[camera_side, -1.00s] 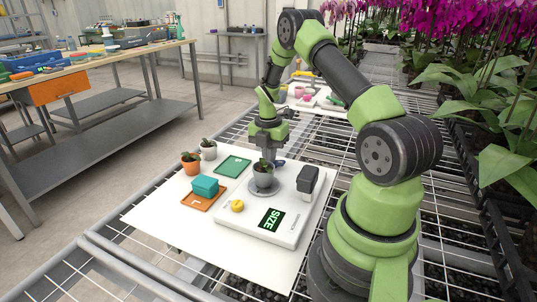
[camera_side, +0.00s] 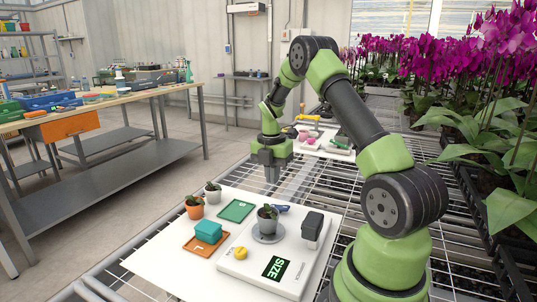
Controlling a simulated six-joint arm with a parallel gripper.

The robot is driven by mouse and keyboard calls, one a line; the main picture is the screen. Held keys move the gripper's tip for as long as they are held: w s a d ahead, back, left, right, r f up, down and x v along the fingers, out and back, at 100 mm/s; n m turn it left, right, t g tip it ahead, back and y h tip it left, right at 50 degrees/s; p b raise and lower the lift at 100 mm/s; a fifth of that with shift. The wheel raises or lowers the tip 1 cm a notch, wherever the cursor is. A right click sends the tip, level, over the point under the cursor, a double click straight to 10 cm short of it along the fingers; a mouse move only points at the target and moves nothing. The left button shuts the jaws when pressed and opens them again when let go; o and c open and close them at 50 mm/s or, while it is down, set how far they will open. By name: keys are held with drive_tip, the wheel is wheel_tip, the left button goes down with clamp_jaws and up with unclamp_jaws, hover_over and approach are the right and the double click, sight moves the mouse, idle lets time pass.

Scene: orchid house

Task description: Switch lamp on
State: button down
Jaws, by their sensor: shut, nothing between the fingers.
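I cannot pick out a lamp for sure. A dark grey pot with a small plant (camera_side: 267,222) stands on the device's round grey plate (camera_side: 258,238). A dark upright block with a pale base (camera_side: 312,228) stands at the device's right. My gripper (camera_side: 272,180) is shut and empty, pointing down in the air above and behind the pot.
On the sheet (camera_side: 165,255) left of the device are a teal box (camera_side: 208,232) on an orange tray (camera_side: 192,246), a green tray (camera_side: 237,210) and two small potted plants (camera_side: 195,208). A blue object (camera_side: 282,208) lies behind the grey pot. Orchids (camera_side: 500,60) crowd the right.

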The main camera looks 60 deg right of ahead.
wheel_tip(320, 180, up, 7)
drive_tip(key=w, duration=0.1)
drive_tip(key=shift+w, duration=0.2)
